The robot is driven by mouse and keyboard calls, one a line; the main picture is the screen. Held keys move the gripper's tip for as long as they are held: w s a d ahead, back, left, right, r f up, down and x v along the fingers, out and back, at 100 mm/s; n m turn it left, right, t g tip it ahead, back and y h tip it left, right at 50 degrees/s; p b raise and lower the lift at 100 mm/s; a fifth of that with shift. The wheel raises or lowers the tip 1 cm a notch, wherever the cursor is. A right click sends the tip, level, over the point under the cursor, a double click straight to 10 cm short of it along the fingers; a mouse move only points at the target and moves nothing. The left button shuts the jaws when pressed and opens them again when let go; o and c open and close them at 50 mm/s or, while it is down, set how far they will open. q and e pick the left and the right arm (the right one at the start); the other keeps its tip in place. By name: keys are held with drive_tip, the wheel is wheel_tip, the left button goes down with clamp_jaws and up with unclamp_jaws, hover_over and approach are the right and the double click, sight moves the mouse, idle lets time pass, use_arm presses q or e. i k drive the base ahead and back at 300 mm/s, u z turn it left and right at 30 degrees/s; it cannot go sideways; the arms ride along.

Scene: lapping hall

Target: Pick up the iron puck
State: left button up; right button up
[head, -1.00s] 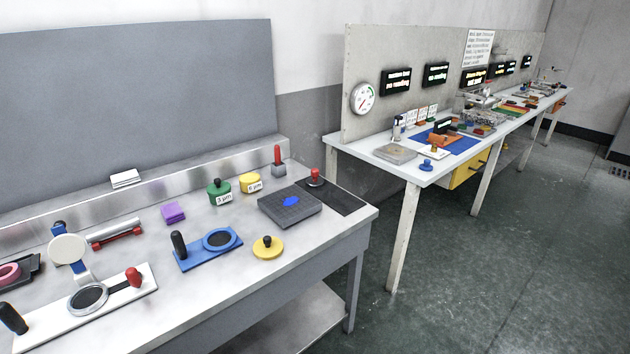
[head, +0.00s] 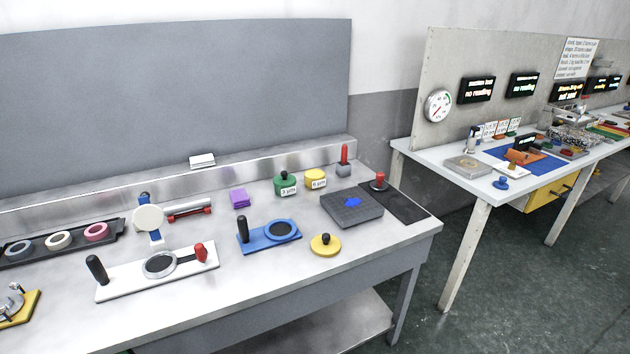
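No piece is labelled as the iron puck, and I cannot tell for certain which one it is. A small dark disc with a red knob (head: 379,181) stands upright on a black mat (head: 408,207) at the right end of the near bench. A yellow disc with a dark knob (head: 325,244) sits near the bench's front edge. A dark grey grooved block (head: 352,209) with a blue patch lies between them. Neither of my grippers is in view.
The near bench (head: 240,315) also holds a blue plate (head: 269,236) with a black handle, a white plate (head: 128,287) with two handles, green (head: 285,184) and yellow (head: 316,179) pots, and a black ring tray (head: 60,253). A second bench (head: 470,180) stands right, across a gap.

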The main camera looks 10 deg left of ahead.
sight(378, 186)
drive_tip(key=z, duration=1.15)
drive_tip(key=i, duration=2.25)
drive_tip(key=u, duration=2.6)
